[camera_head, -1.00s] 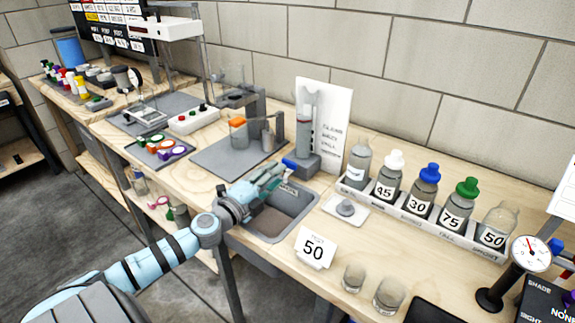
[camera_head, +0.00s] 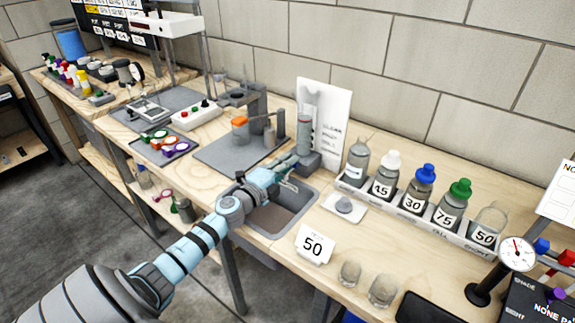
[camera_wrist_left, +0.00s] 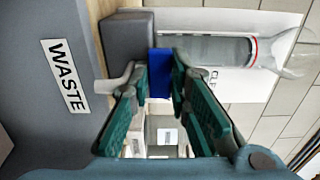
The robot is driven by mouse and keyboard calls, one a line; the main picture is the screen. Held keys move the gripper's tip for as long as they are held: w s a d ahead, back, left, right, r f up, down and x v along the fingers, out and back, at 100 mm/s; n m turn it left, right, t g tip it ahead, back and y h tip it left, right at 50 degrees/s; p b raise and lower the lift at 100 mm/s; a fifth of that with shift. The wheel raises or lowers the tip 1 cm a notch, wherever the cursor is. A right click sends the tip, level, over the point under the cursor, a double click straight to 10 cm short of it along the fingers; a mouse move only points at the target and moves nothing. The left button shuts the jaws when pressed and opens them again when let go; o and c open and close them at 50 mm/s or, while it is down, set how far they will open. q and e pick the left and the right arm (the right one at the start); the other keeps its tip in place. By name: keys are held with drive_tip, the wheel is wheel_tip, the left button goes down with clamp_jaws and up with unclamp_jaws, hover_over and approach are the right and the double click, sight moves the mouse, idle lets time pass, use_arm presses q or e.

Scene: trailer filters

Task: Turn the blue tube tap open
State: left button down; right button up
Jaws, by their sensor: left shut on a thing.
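The blue tap (camera_wrist_left: 160,85) is on the near side of the grey base of the clear upright tube (camera_head: 304,133). In the left wrist view the tube (camera_wrist_left: 210,49) appears lying sideways beyond the tap. My left gripper (camera_head: 287,169) is at the tube's base, above the back of the sink. In the left wrist view its green-padded fingers (camera_wrist_left: 159,72) are shut on the blue tap, one on each side. In the head view the gripper hides the tap. My right gripper is not in view.
The sink (camera_head: 281,219), labelled WASTE in the wrist view (camera_wrist_left: 64,76), lies under my left gripper. A rack (camera_head: 400,209) of bottles stands to the right. A white card (camera_head: 330,120) stands behind the tube.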

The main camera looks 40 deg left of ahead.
use_arm(q)
drive_tip(key=shift+w+d+n+g+y, duration=0.1)
drive_tip(key=shift+n+g+y, duration=0.3)
drive_tip(key=shift+n+y, duration=0.8)
drive_tip(key=shift+s+d+n+g+y, duration=0.15)
drive_tip(key=shift+n+g+y, duration=0.45)
drive_tip(key=shift+y, duration=1.05)
drive_tip(key=shift+w+d+n+g+y, duration=0.1)
drive_tip(key=shift+w+n+g+y, duration=0.1)
drive_tip(key=shift+n+y, duration=1.1)
drive_tip(key=shift+y, duration=0.45)
drive_tip(key=c, duration=1.5)
unclamp_jaws()
